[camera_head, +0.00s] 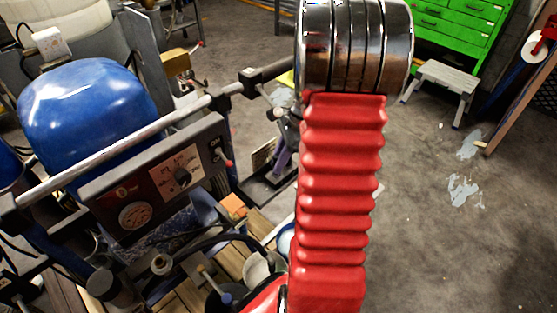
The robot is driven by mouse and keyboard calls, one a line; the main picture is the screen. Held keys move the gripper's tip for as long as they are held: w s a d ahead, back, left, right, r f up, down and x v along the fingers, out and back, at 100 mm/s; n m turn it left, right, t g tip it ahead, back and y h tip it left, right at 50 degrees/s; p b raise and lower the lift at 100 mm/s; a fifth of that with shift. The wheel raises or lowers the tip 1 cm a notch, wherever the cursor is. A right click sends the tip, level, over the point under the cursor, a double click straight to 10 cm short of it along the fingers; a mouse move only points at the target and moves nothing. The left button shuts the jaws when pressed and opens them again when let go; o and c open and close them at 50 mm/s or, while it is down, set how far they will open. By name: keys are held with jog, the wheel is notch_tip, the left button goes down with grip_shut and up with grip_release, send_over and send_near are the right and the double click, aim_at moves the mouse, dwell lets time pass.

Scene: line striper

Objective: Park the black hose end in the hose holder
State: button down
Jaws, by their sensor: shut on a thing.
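My red, ribbed arm with its silver rings runs up the middle of the view and hides what lies behind it. My gripper does not show. A black hose (215,240) curves low in the machine, below the control panel (157,178). I cannot make out its free end, and I cannot pick out the hose holder for certain.
The line striper fills the left, with a blue tank (88,105) and a long metal handlebar (130,145) slanting across. Buckets (262,268) stand low beside my arm. A step stool (440,82) and a green cabinet (455,30) stand behind right.

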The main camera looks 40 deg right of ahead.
jog(key=shift+f, duration=0.15)
jog(key=c, duration=1.6)
grip_release()
jog(key=shift+o, duration=0.4)
jog(key=shift+o, duration=1.3)
jog(key=v, duration=0.7)
jog(key=shift+s, duration=0.1)
